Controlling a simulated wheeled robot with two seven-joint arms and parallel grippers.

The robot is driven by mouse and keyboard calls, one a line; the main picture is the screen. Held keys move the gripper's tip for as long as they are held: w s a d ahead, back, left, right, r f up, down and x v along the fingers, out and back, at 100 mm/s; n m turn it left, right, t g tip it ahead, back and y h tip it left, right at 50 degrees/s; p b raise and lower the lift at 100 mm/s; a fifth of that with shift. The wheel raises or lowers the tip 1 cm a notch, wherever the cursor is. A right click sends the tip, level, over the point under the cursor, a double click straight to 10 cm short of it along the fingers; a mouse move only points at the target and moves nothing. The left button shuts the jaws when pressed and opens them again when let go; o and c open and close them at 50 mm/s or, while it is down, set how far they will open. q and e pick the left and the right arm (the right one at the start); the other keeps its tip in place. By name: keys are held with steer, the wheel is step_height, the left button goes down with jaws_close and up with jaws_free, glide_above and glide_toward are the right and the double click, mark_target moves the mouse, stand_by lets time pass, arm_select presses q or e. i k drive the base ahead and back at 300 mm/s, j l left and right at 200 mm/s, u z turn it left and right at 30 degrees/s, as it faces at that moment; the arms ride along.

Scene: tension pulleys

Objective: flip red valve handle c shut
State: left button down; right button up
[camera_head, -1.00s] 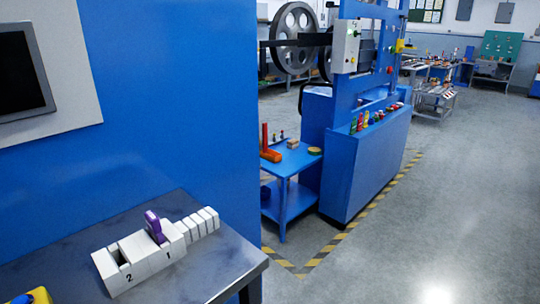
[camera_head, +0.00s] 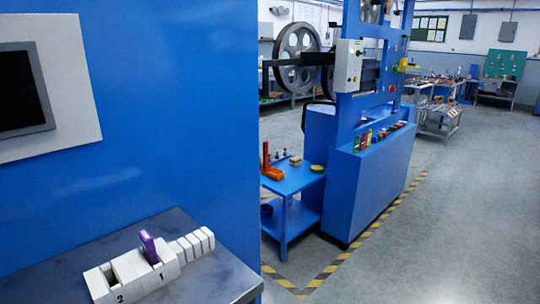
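I cannot make out a red valve handle marked c in the head view. A blue machine (camera_head: 375,165) stands at the centre right, with a grey control box (camera_head: 348,66) on its frame. A row of small coloured items (camera_head: 378,136), some of them red, stands on its front ledge; they are too small to tell apart. A red upright part (camera_head: 265,157) stands on a low blue side table (camera_head: 291,181). Neither of my grippers is in view.
A blue wall panel (camera_head: 160,110) with a dark screen (camera_head: 22,92) fills the left. Below it, a metal table (camera_head: 215,262) holds a white numbered block (camera_head: 128,272) with a purple piece (camera_head: 148,246). Striped floor tape (camera_head: 375,226) edges the machine. Open grey floor (camera_head: 460,220) lies to the right.

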mark_target(264, 166)
steer(key=i+l+z, duration=0.1)
steer(key=i+l, duration=1)
steer(key=i, duration=0.3)
